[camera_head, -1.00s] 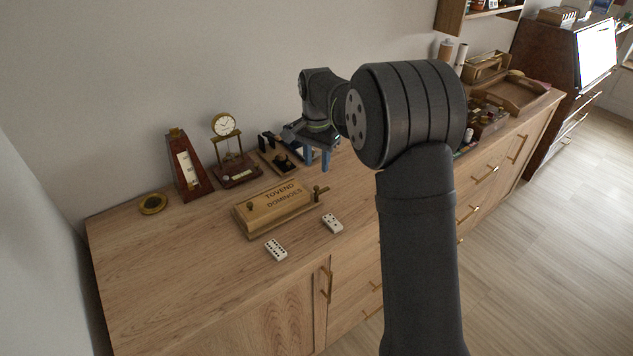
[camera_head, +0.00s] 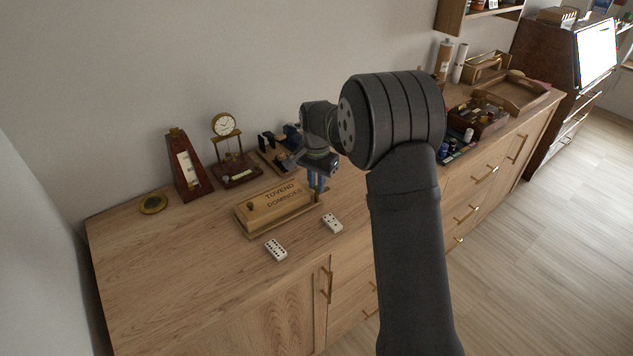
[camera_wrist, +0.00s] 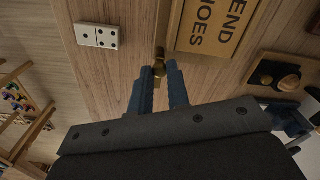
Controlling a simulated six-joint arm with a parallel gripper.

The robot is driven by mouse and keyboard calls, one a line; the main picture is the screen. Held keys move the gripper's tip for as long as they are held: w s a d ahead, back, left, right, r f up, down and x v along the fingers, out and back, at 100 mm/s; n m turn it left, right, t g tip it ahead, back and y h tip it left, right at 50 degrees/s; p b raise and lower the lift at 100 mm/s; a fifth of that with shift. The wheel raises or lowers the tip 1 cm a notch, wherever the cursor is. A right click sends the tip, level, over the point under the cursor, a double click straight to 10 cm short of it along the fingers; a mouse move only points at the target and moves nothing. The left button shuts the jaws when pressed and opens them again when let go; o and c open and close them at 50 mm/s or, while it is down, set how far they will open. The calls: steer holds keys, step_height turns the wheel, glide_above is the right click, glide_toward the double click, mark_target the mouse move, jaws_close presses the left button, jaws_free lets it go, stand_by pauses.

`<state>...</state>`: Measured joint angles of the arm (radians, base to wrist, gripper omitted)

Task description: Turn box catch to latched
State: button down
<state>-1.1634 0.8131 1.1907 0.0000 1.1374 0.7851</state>
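The wooden dominoes box (camera_head: 274,205) lies on the cabinet top, its lid lettered "TOVEND DOMINOES". It also shows at the top of the wrist view (camera_wrist: 208,45). The small brass box catch (camera_wrist: 159,66) is at the end of the box, and its tip lies between my fingertips. In the head view my fingers hide most of the catch. My gripper (camera_head: 317,192) points down at the box's right end. In the wrist view the blue fingers of my gripper (camera_wrist: 159,72) stand one on each side of the catch, a narrow gap apart. I cannot tell whether they press on it.
Two dominoes (camera_head: 276,249) (camera_head: 332,223) lie in front of the box. A metronome (camera_head: 188,166), a clock (camera_head: 230,150) and a dark-topped wooden stand (camera_head: 270,158) stand behind it. A brass disc (camera_head: 153,203) lies at left. The front left of the top is clear.

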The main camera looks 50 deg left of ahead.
steer(key=shift+n, duration=0.3)
steer(key=n, duration=0.3)
steer(key=shift+n, duration=0.3)
steer(key=n, duration=0.4)
steer(key=shift+n, duration=0.3)
steer(key=n, duration=0.4)
steer(key=shift+n, duration=2.5)
steer(key=c, duration=1.4)
jaws_free()
